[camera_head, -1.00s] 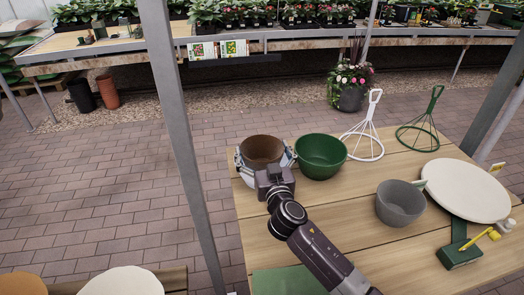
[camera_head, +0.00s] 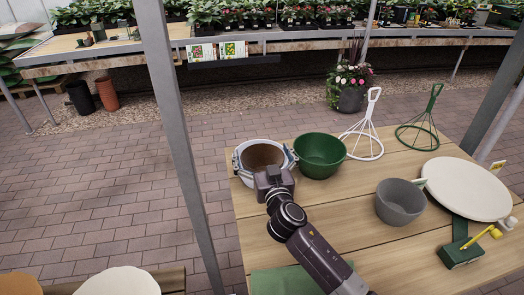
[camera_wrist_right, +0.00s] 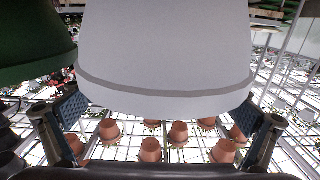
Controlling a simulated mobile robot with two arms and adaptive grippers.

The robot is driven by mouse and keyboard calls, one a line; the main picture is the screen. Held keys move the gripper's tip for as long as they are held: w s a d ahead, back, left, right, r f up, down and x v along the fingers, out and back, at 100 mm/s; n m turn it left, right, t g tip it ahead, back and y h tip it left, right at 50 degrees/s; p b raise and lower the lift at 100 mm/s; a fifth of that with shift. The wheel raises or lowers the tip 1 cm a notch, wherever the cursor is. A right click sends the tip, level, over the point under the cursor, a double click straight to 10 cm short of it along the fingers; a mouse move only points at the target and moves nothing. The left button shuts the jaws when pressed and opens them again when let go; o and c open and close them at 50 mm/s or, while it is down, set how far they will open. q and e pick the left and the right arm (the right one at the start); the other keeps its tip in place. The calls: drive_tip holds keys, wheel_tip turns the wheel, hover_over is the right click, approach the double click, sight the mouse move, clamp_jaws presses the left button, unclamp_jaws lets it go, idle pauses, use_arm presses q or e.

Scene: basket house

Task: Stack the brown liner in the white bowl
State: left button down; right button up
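The brown liner (camera_head: 263,153) sits down inside the white bowl (camera_head: 247,181) at the back left of the wooden table, and the bowl's white rim shows around it. My right gripper (camera_head: 265,163) is at this bowl from the front, its fingers spread to either side of it. In the right wrist view the white bowl (camera_wrist_right: 165,50) fills the upper middle, and my right gripper (camera_wrist_right: 160,108) has its fingers wide apart with nothing clasped between the pads. The liner is hidden in that view. My left gripper is not in view.
A green bowl (camera_head: 320,153) stands close on the right of the white bowl. A grey bowl (camera_head: 400,203), a white wire stand (camera_head: 365,135), a green wire stand (camera_head: 420,132) and a round cream board (camera_head: 468,190) are farther right. A metal post (camera_head: 180,130) rises left of the table.

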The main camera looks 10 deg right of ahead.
drive_tip(key=shift+r+p, duration=0.2)
drive_tip(key=shift+p, duration=0.2)
drive_tip(key=s+p, duration=0.1)
drive_tip(key=s, duration=1.1)
drive_tip(key=shift+r, duration=0.35)
drive_tip(key=shift+a, duration=0.1)
